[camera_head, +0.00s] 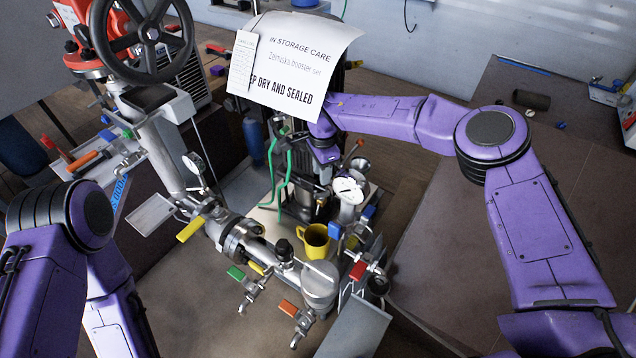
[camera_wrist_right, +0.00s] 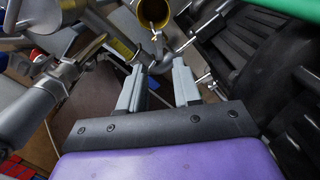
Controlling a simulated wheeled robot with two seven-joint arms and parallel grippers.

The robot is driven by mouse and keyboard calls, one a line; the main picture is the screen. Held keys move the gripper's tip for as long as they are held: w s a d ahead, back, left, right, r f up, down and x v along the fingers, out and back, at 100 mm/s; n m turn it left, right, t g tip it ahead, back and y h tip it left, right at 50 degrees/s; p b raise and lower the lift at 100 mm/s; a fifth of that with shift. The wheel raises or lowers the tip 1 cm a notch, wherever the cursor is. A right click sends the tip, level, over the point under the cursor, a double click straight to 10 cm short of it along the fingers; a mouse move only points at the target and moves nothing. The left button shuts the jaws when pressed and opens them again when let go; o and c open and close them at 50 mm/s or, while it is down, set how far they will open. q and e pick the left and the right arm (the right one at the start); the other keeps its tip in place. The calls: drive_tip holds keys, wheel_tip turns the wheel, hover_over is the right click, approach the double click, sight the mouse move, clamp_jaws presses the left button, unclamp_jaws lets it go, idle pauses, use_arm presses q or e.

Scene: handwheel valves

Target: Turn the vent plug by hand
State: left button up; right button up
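My right arm reaches in from the right, and its wrist hangs behind the paper sheet (camera_head: 292,62), over the middle of the pipework. The right gripper shows best in the right wrist view (camera_wrist_right: 160,78). Its two grey fingers stand apart, with a visible gap and nothing clearly held between them. Metal fittings lie beyond the fingertips. A black knob (camera_head: 284,248) sits on the pipe in front of the yellow mug (camera_head: 314,242). I cannot tell which fitting is the vent plug. My left arm shows at the left; its gripper is out of frame.
A black handwheel (camera_head: 150,35) stands at the upper left. Several small valves with coloured handles, such as a green one (camera_head: 236,273) and a red one (camera_head: 358,270), crowd the pipework. A pressure gauge (camera_head: 348,190) stands near my right wrist. The brown surface at right is mostly clear.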

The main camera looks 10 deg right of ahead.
sight(322, 193)
wheel_tip(322, 193, down, 8)
drive_tip(key=b, duration=0.7)
drive_tip(key=shift+r, duration=0.1)
drive_tip(key=shift+r+p, duration=0.35)
drive_tip(key=shift+p, duration=0.15)
drive_tip(key=shift+f, duration=0.1)
drive_tip(key=shift+c, duration=0.4)
clamp_jaws()
